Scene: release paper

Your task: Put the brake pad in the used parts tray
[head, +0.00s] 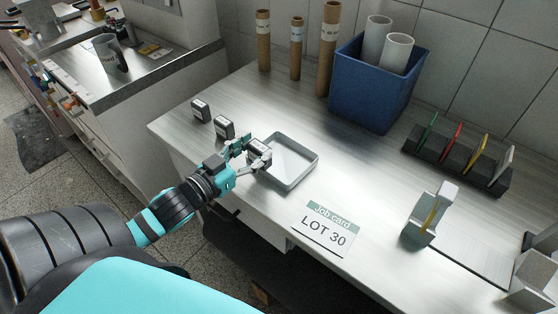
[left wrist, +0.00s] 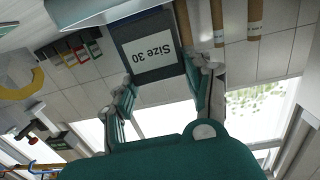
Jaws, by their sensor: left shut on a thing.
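My left gripper (head: 247,156) is shut on a dark brake pad (head: 260,145) with a white label. In the left wrist view, the brake pad (left wrist: 150,50) sits between the fingertips of the left gripper (left wrist: 165,80), and its label reads "Size 30" upside down. The gripper and pad are at the left edge of the metal tray (head: 293,158), overlapping its rim in the head view. I cannot tell whether the pad touches the tray. The tray floor that shows is bare. Two similar dark labelled pads, a nearer one (head: 224,127) and a farther one (head: 201,109), stand to the left on the bench.
A job card (head: 326,231) reading "LOT 30" lies at the bench's front edge. A blue bin (head: 372,88) with white rolls and several cardboard tubes (head: 328,50) stand at the back. A dark rack (head: 459,160) and a grey holder (head: 421,232) are on the right.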

